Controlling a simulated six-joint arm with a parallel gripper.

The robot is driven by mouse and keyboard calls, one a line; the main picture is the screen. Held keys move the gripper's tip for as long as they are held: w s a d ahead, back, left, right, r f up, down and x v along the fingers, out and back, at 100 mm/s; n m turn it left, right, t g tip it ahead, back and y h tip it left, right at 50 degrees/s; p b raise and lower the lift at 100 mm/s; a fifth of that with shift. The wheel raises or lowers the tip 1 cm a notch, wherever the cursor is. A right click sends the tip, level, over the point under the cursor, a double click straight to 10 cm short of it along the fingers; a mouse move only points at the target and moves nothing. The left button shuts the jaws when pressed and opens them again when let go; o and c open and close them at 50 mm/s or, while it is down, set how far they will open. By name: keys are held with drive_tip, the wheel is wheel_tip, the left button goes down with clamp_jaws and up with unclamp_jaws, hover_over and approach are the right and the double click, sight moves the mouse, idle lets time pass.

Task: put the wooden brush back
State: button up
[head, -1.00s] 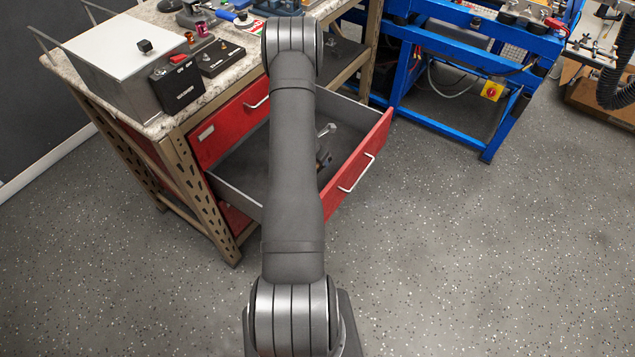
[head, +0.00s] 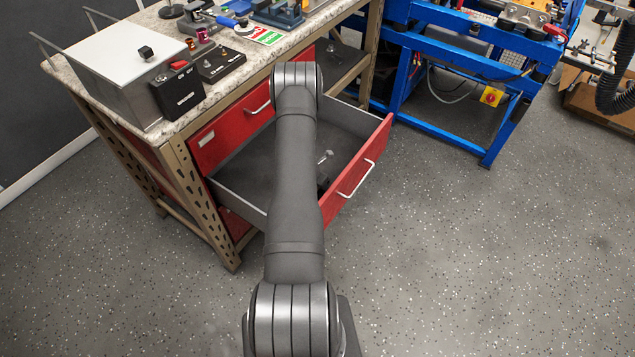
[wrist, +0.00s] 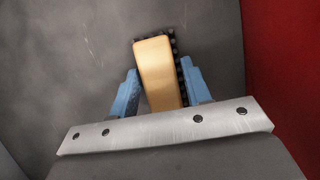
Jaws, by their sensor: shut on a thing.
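The wooden brush (wrist: 158,72), a tan block with dark bristles along its far and right edges, shows in the wrist view. My gripper (wrist: 160,85) has its two blue fingers on either side of the brush and is shut on it. Below the brush is the grey floor of the open red drawer (head: 246,160). I cannot tell whether the brush touches that floor. In the head view my arm hides the brush and most of the gripper.
The drawer's red front (head: 352,175) stands close at the right in the wrist view. A small metal tool (head: 325,157) lies in the drawer. The workbench top (head: 150,22) above carries boxes and tools. A blue frame (head: 455,70) stands at the right.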

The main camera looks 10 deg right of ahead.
drive_tip(key=shift+f, duration=0.1)
drive_tip(key=o, duration=1)
drive_tip(key=shift+c, duration=0.2)
drive_tip(key=v, duration=1.2)
drive_tip(key=shift+d, duration=0.1)
